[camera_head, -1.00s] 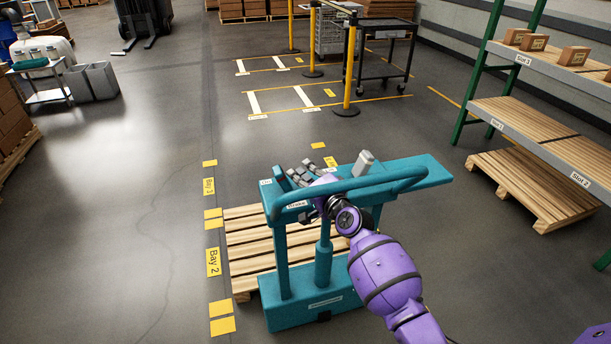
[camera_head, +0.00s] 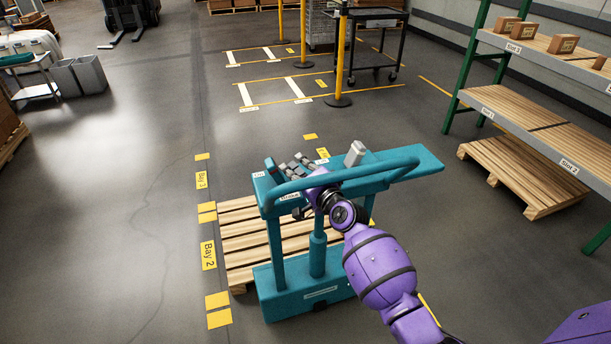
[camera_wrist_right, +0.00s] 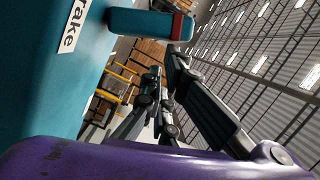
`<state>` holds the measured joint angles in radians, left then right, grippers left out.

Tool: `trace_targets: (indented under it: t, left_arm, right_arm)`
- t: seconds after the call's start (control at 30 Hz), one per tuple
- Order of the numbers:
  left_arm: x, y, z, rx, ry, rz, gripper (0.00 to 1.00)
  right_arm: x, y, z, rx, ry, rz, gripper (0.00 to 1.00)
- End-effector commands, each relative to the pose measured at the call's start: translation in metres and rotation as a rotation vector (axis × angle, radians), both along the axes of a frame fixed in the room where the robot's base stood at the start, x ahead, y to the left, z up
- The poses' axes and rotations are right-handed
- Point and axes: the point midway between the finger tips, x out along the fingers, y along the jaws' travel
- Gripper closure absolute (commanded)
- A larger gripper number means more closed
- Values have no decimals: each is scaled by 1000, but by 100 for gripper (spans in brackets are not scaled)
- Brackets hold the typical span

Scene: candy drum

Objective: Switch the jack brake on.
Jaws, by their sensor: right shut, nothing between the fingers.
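The teal jack (camera_head: 318,262) stands upright over a wooden pallet, with a looped handle bar across its top. A brake label (camera_head: 290,197) is on its top panel, and the wrist view shows part of that label (camera_wrist_right: 73,25). A teal lever (camera_head: 271,170) rises at the panel's left end; in the wrist view a teal lever with a red band (camera_wrist_right: 140,22) stands beside the label. My right gripper (camera_head: 298,165) is shut and empty above the panel, reaching past the handle bar. Its dark fingers (camera_wrist_right: 162,65) are close to the lever; contact is unclear. My left gripper is out of view.
The wooden pallet (camera_head: 238,240) lies under the jack by the Bay 2 marking (camera_head: 208,255). A grey knob (camera_head: 355,153) stands on the panel's right part. A shelf rack (camera_head: 520,115) is at the right.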

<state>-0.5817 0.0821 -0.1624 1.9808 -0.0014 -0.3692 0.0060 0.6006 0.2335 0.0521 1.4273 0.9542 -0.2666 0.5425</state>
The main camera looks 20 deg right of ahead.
Motion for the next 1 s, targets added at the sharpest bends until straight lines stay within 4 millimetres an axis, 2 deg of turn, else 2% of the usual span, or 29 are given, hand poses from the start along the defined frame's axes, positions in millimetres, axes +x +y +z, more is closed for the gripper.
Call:
trace_targets:
  t: [0.3,0.5,0.67,1.0]
  left_arm:
    - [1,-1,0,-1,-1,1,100]
    - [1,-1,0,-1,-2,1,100]
    - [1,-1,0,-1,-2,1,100]
    - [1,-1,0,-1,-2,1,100]
  right_arm:
    - [-66,-20,4,-2,0,-3,100]
    - [-93,-27,6,-2,1,-2,100]
    - [-101,-29,8,-3,0,-2,100]
    - [-101,-29,8,-2,0,-2,100]
